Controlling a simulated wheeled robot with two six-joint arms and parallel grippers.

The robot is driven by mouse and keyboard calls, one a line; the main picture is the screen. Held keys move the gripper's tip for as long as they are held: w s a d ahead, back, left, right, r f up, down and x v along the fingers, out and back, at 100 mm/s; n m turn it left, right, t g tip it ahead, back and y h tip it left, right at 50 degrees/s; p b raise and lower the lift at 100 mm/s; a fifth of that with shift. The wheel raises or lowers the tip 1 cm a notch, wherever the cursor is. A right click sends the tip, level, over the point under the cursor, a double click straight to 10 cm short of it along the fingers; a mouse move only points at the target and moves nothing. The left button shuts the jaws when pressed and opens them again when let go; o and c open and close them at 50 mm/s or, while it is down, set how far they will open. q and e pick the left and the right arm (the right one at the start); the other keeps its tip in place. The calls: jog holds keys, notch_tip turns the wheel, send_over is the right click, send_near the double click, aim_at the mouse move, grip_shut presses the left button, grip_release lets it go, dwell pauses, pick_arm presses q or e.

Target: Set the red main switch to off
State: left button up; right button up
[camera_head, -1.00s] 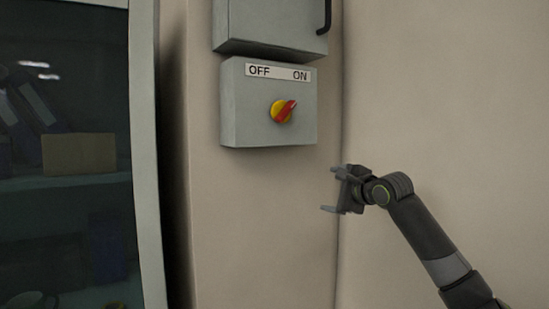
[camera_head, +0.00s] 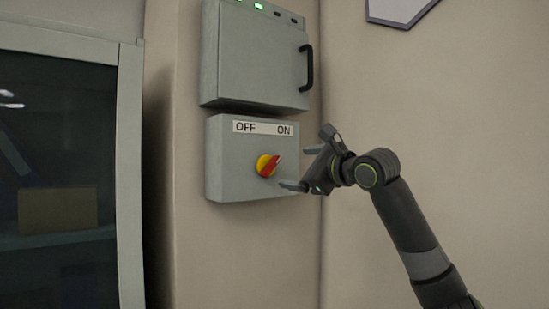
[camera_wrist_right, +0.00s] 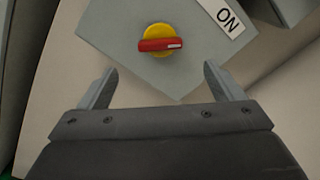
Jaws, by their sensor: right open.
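The red main switch (camera_head: 270,168) is a red handle on a yellow round base, on the front of a grey box (camera_head: 228,165) fixed to the wall. A label (camera_head: 262,128) above it reads OFF on the left and ON on the right. The handle is tilted up to the right, toward ON. My right gripper (camera_head: 300,168) is open and empty, just right of the switch and apart from it. In the right wrist view the red switch (camera_wrist_right: 160,44) shows beyond the open fingers (camera_wrist_right: 158,88), with nothing between them. My left gripper is not in view.
A larger grey cabinet (camera_head: 255,60) with a black handle (camera_head: 306,67) and green lights is mounted right above the switch box. A glass-fronted cabinet (camera_head: 130,170) stands at the left. The wall (camera_head: 430,130) to the right is mostly bare.

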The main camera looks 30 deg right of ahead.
aim_at(274, 166)
jog(key=w+p, duration=0.1)
jog(key=w, duration=0.2)
jog(key=w+p, duration=0.2)
jog(key=w, duration=0.1)
jog(key=w+p, duration=0.1)
jog(key=w, duration=0.2)
jog(key=shift+a, duration=0.3)
jog(key=shift+w+p, duration=0.3)
jog(key=shift+w, duration=0.15)
jog(key=shift+f, duration=0.1)
jog(key=c, duration=1)
